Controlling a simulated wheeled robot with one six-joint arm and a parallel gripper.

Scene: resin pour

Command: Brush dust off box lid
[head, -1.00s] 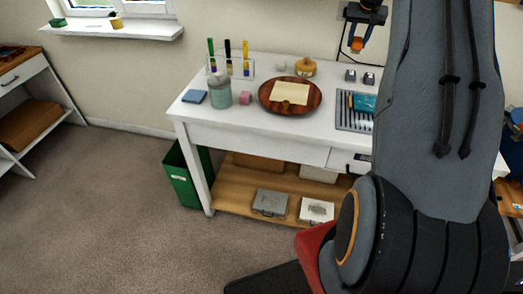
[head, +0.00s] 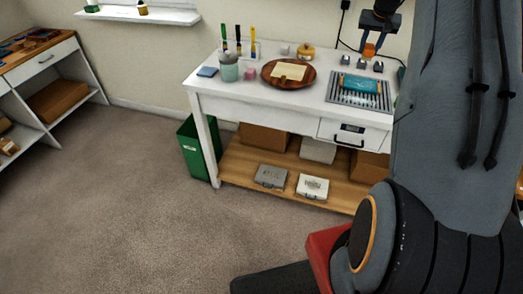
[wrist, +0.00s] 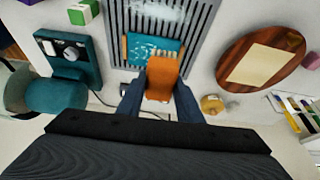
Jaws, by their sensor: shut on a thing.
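My gripper (head: 373,42) is shut on an orange block-shaped thing (head: 369,50), raised above the back of the white bench. The orange thing also shows between the fingers in the wrist view (wrist: 162,78); I cannot tell whether it has bristles. A teal flat box or lid (head: 360,82) lies on a slatted metal rack (head: 343,98) at the bench's right. In the wrist view the teal piece (wrist: 155,46) carries white specks. The orange thing overlaps its edge in that view; I cannot tell whether they touch. A whitish patch (wrist: 152,10) shows on the rack.
A round wooden plate (head: 268,80) with a cream sheet stands left of the rack. A teal machine (wrist: 72,62) stands beside the rack. Two cases (head: 312,187) are below.

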